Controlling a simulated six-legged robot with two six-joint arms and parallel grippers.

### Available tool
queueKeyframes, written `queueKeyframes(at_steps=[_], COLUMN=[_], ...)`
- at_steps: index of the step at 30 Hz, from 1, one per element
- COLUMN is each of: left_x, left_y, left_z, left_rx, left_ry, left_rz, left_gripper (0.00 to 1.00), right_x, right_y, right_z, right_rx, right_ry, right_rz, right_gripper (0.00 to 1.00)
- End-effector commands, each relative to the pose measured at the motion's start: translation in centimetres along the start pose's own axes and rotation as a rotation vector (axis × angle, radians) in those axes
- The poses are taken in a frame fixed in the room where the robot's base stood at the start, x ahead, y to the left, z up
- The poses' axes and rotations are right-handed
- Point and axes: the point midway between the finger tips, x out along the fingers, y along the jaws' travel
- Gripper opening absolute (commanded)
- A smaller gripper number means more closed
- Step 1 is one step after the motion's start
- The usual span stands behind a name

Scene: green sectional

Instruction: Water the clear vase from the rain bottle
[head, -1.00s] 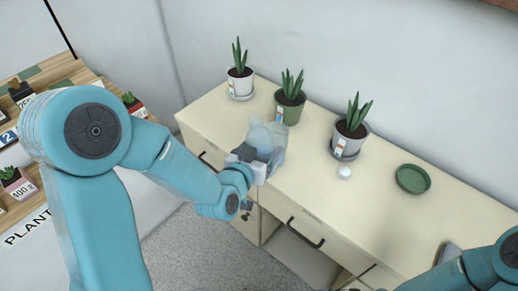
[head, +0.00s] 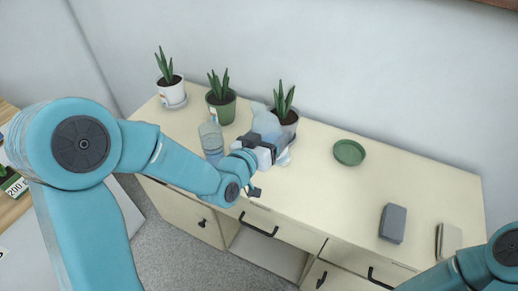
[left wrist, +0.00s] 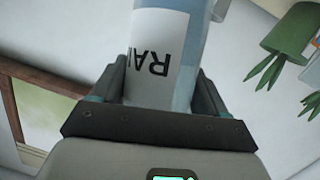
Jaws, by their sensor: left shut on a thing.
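My left gripper (head: 268,152) is shut on the rain bottle (head: 265,122), a pale blue see-through bottle, above the counter in front of the right-hand plant. In the left wrist view, the bottle's white label (left wrist: 160,55) sits between the fingers (left wrist: 158,85), with part of its dark lettering showing upside down. The clear vase (head: 211,138) stands upright on the counter, left of the bottle and apart from it. Its lower part looks bluish; I cannot tell the water level. My right gripper is out of view.
A white pot (head: 172,92), a green pot (head: 221,108) and a partly hidden pot (head: 290,118) hold plants along the wall. A green saucer (head: 349,152), a grey block (head: 393,222) and a beige item (head: 448,240) lie to the right. Counter between them is clear.

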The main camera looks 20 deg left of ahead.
Motion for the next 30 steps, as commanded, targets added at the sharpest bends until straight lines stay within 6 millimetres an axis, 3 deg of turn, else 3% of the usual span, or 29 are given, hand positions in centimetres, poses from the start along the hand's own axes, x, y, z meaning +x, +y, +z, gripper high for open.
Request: queueKeyframes(at_steps=[8,16,19,26,30], left_x=[4.2,7.0,7.6,7.7,7.2], left_y=[0.3,-3.1,-4.5,-5.6,-6.3], left_z=[-3.5,-4.5,-4.2,-4.0,-3.6], left_rx=[-0.023,-0.072,-0.099,-0.155,-0.239], left_ry=[0.025,0.056,0.074,0.119,0.19], left_rz=[0.16,0.249,0.266,0.29,0.32], left_gripper=[0.38,0.38,0.38,0.38,0.38], right_x=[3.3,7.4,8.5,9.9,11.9], right_y=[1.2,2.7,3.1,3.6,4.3], right_z=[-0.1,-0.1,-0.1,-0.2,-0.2], right_rx=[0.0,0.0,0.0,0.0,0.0], right_ry=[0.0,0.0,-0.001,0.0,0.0], right_rz=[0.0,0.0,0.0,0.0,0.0], right_gripper=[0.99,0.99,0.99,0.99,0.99])
